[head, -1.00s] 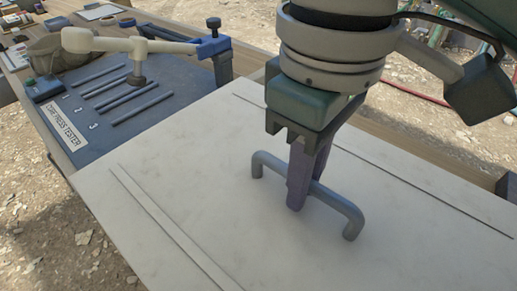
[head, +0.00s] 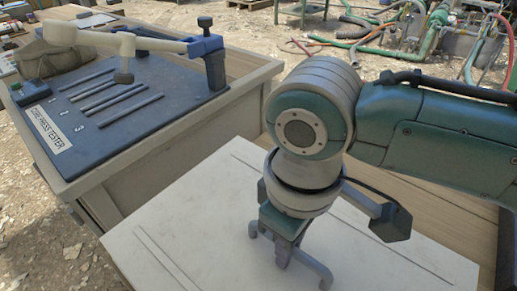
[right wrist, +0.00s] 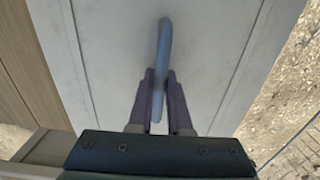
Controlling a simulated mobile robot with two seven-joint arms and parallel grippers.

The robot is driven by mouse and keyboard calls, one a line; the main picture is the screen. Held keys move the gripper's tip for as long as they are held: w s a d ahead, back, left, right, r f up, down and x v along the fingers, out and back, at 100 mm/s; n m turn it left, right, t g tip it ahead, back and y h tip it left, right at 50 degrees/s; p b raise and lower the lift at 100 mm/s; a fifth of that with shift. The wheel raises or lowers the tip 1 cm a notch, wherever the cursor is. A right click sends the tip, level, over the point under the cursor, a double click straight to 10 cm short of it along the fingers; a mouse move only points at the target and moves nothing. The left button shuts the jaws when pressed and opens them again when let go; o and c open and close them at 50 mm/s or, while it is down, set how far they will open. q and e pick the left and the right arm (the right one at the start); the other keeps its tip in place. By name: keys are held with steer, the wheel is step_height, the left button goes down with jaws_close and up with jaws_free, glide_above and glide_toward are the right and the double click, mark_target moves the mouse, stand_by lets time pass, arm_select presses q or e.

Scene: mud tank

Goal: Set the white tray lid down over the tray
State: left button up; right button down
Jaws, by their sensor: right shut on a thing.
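The white tray lid (head: 215,225) is a wide, flat pale panel with raised strips along its sides. It fills the lower part of the head view and most of the right wrist view (right wrist: 115,60). A blue-grey bar handle (head: 316,270) stands on its middle, and also shows in the right wrist view (right wrist: 163,45). My right gripper (head: 284,257) is above the lid, shut on this handle, with its fingers on either side of the bar in the right wrist view (right wrist: 160,75). The tray is not visible, so contact with the lid cannot be told. My left gripper is out of view.
A core press tester (head: 110,95) with slots and a pale lever stands on a bench (head: 170,170) at the left. A wooden surface (head: 455,225) lies right of the lid. Pipes and hoses (head: 430,40) are at the back, on stony ground.

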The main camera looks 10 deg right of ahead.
steer(key=shift+f, duration=0.35)
steer(key=c, duration=0.8)
jaws_free()
steer(key=shift+c, duration=0.2)
step_height(320, 180, up, 13)
steer(key=p, duration=0.4)
steer(key=s+a+f+m+t+y, duration=0.1)
steer(key=s+a+f+y, duration=0.15)
steer(key=s, duration=0.25)
steer(key=s+d+m+t+h, duration=0.2)
steer(key=s+d+m, duration=0.2)
steer(key=s+d, duration=0.3)
steer(key=d, duration=0.5)
steer(key=shift+m+t, duration=0.3)
steer(key=shift+s, duration=0.1)
